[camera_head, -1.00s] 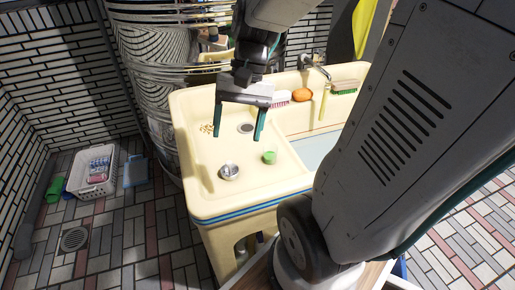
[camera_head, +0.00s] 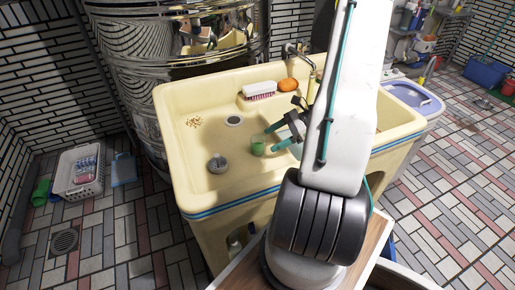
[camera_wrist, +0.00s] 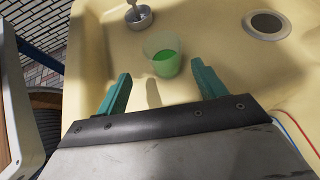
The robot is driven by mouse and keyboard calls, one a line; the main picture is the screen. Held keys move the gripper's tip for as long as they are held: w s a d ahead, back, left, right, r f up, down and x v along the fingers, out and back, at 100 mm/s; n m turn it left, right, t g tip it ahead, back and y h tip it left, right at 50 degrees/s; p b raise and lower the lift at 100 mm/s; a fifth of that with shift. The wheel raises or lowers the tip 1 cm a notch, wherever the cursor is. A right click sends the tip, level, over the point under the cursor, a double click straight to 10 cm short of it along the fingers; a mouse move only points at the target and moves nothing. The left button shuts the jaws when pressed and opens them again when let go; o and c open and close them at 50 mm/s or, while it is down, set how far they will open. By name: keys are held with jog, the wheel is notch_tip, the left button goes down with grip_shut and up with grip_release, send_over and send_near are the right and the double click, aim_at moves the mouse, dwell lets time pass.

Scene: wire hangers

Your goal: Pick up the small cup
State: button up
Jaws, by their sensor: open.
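A small translucent green cup (camera_head: 258,145) stands upright in the shallow basin of the cream sink (camera_head: 225,195). In the wrist view the cup (camera_wrist: 162,57) shows green contents or a green bottom. My gripper (camera_head: 272,140) is open and empty, just to the right of the cup in the head view. In the wrist view the gripper's two teal fingers (camera_wrist: 161,72) are apart, and the cup stands just ahead of the gap between them.
A small metal bowl (camera_head: 217,165) with something in it stands left of the cup; it shows in the wrist view (camera_wrist: 140,17). A basket (camera_head: 80,168) stands on the floor.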

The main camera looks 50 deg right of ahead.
aim_at(258, 146)
jog(key=x, duration=0.7)
jog(key=shift+w+d+f, duration=0.2)
jog(key=shift+d+f, duration=0.1)
jog(key=shift+d, duration=0.1)
jog(key=c, duration=1)
